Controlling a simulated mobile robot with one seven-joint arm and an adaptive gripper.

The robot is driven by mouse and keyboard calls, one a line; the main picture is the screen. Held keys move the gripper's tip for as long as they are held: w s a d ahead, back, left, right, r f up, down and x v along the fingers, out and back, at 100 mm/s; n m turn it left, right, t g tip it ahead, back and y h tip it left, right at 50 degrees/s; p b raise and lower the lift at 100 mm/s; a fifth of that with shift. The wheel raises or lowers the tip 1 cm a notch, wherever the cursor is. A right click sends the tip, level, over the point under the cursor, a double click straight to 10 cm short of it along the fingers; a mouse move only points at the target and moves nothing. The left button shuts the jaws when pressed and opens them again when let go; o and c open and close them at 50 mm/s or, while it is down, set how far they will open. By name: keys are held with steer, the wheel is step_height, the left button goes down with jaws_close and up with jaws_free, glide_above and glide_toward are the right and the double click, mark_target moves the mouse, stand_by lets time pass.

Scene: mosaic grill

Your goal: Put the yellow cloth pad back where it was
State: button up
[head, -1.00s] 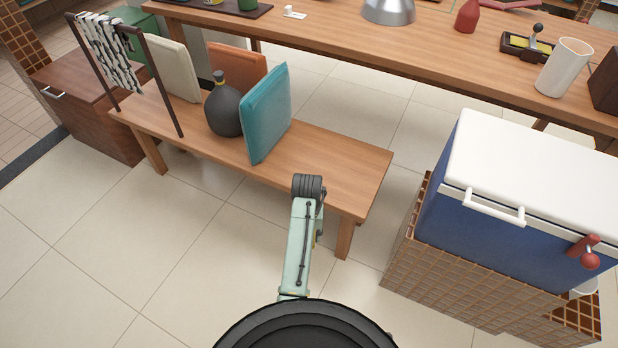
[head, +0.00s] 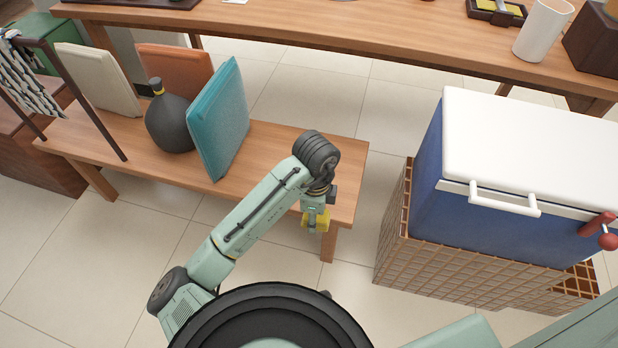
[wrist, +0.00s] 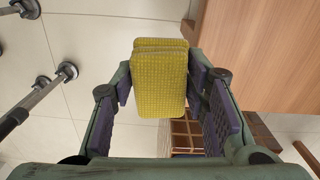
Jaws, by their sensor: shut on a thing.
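The yellow cloth pad (wrist: 160,78) is between the two fingers of my gripper (wrist: 160,92) in the wrist view, with a textured weave and a second layer or fold showing at its top. My gripper (head: 316,206) is shut on it. In the head view the yellow pad (head: 318,222) hangs below my gripper, close to the front right end of the low wooden bench (head: 290,150). Part of the pad is hidden by my gripper there. A dark tray (head: 505,14) with yellow inside sits on the long table (head: 400,40).
A blue cooler (head: 430,190) with a white lid stands right, on a tiled block (head: 400,240). A teal cushion (head: 220,120), a dark bottle (head: 168,122) and other cushions stand on the bench's left part. A white cup (head: 540,32) stands near the dark tray.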

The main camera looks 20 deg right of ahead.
steer(key=shift+s+a+f+m, duration=0.1)
steer(key=shift+s+f+m, duration=0.1)
steer(key=shift+m, duration=0.2)
steer(key=shift+w, duration=0.3)
steer(key=w+d+p, duration=0.1)
steer(key=w, duration=0.3)
steer(key=w+d+f+p, duration=0.1)
steer(key=w+d, duration=0.1)
steer(key=w, duration=0.3)
steer(key=w+d+p, duration=0.1)
steer(key=w+d, duration=0.1)
steer(key=w, duration=0.3)
steer(key=shift+f, duration=0.15)
steer(key=shift+w, duration=0.1)
steer(key=shift+f+p, duration=0.5)
steer(key=shift+f, duration=1.3)
steer(key=shift+f, duration=0.2)
steer(key=o, duration=1.1)
